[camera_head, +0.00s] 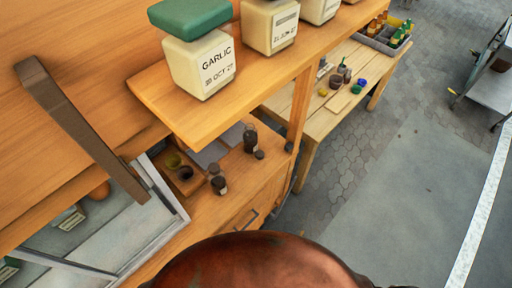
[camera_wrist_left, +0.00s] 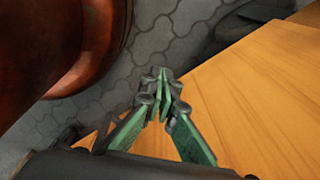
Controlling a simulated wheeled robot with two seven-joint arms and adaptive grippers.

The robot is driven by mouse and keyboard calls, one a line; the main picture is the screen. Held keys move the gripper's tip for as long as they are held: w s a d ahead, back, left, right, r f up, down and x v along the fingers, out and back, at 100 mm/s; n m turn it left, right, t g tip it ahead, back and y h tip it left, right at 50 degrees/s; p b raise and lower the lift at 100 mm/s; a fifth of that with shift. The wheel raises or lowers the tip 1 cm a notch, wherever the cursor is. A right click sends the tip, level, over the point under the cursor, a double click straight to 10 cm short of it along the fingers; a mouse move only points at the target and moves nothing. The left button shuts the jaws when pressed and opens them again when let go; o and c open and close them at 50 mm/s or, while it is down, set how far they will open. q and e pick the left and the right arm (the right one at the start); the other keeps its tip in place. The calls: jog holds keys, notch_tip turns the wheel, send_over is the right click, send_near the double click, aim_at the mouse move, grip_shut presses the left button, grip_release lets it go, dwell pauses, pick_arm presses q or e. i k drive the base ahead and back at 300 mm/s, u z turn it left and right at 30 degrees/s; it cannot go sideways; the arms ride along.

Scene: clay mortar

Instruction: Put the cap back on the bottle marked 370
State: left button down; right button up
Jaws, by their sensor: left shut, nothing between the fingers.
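In the head view a dark bottle (camera_head: 250,138) stands on the wooden counter below the shelf. A small dark round piece (camera_head: 259,155), perhaps a cap, lies beside it. A second dark bottle (camera_head: 219,185) with a pale label stands further left. The labels are too small to read, so I cannot tell which bottle is marked 370. My left gripper (camera_wrist_left: 163,97) shows in its wrist view, its green fingers shut and empty, beside a wooden surface. It is not visible in the head view. My right gripper is in neither view.
A wooden shelf (camera_head: 165,105) with a green-lidded garlic jar (camera_head: 200,65) and other jars overhangs the counter. Small bowls (camera_head: 185,173) sit left of the bottles. A metal-framed glass pane (camera_head: 150,235) is at lower left. A lower table (camera_head: 350,95) stands behind; paved floor is open at right.

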aim_at(251, 133)
jog(key=u, duration=1.65)
jog(key=k, duration=0.95)
jog(key=z, duration=0.8)
jog(key=i, duration=0.5)
